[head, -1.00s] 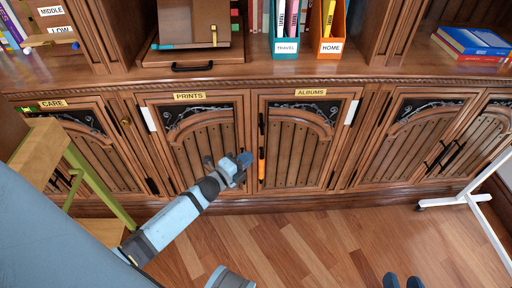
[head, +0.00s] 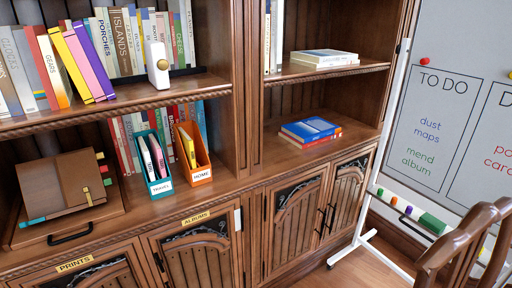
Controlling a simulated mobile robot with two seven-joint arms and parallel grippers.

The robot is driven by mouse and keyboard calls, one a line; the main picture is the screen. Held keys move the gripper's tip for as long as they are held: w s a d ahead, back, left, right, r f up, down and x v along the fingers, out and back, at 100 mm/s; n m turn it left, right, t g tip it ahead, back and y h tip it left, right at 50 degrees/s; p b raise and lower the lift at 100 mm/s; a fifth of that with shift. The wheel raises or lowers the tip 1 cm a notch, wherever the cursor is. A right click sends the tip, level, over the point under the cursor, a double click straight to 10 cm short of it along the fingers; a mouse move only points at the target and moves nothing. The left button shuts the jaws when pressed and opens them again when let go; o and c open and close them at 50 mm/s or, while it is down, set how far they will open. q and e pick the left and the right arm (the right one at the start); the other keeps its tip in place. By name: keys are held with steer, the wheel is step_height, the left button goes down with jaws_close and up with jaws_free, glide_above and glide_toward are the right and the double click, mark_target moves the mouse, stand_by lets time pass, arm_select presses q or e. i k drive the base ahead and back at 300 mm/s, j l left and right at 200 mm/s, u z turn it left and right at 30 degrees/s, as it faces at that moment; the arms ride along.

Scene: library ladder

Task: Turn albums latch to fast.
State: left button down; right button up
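The cupboard door labelled ALBUMS (head: 197,219) shows at the bottom of the head view, and its lower part is cut off by the frame edge. A small black fitting (head: 159,262) sits at the door's upper left edge. A white piece (head: 238,219) is at its upper right corner. The orange part lower on the door's left edge, seen earlier, is out of the picture, so I cannot see how the latch stands. Neither of my grippers is in view.
A whiteboard (head: 440,100) on a white wheeled frame stands at the right. A wooden chair (head: 462,245) is in front of it at the lower right. Orange (head: 196,160) and teal (head: 156,165) file boxes stand on the counter. A little floor (head: 375,262) is clear.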

mark_target(159, 262)
steer(key=k+j, duration=0.15)
steer(key=k, duration=0.35)
steer(key=k+j, duration=0.2)
steer(key=k, duration=0.25)
